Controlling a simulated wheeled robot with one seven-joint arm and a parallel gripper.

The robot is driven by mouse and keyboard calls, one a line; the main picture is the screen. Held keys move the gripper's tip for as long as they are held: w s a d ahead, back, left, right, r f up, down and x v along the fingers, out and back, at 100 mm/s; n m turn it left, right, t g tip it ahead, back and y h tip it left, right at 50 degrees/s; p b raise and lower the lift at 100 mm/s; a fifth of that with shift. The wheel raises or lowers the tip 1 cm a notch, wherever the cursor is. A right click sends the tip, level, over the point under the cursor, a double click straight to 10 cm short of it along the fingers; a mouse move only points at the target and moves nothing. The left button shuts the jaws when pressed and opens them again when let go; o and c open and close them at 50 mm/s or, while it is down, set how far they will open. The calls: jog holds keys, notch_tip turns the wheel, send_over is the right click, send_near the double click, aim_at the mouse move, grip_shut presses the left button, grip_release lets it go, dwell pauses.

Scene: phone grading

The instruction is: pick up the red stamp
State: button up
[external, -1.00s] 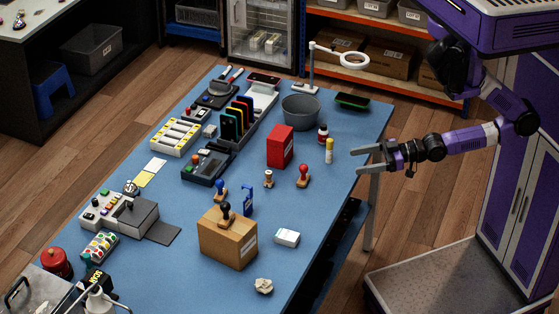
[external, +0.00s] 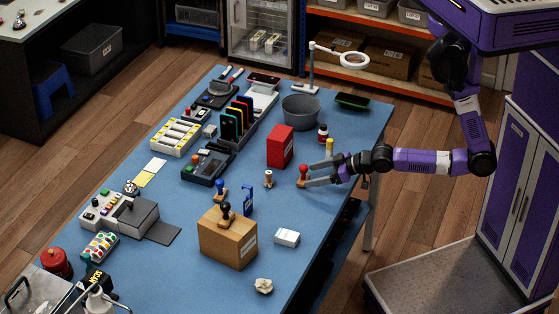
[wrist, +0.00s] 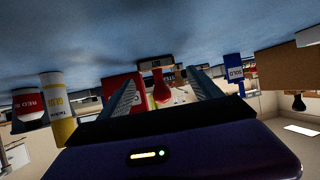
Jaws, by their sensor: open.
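The red stamp (external: 303,173) stands upright on the blue table, with a red knob handle on a wooden base. In the wrist view it shows upside down, its red handle (wrist: 161,88) between the two fingers. My gripper (external: 308,174) is open and low over the table, coming from the right. Its fingertips are beside the stamp in the external view. The fingers also show in the wrist view (wrist: 163,86), apart, with the stamp at or just beyond their tips. I cannot tell whether either finger touches it. The lower part of the stamp is partly hidden by a finger.
A red box (external: 280,147) stands behind the stamp. A yellow-capped bottle (external: 329,147) and a dark bottle (external: 322,133) stand close behind my gripper. A small wooden stamp (external: 268,179) is to the left. A cardboard box (external: 228,240) with a dark stamp on top stands in front.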

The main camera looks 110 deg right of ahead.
aim_at(305, 176)
jog(key=shift+p+x, duration=0.35)
jog(key=shift+x, duration=1.85)
jog(key=shift+r, duration=0.15)
jog(key=c, duration=1.3)
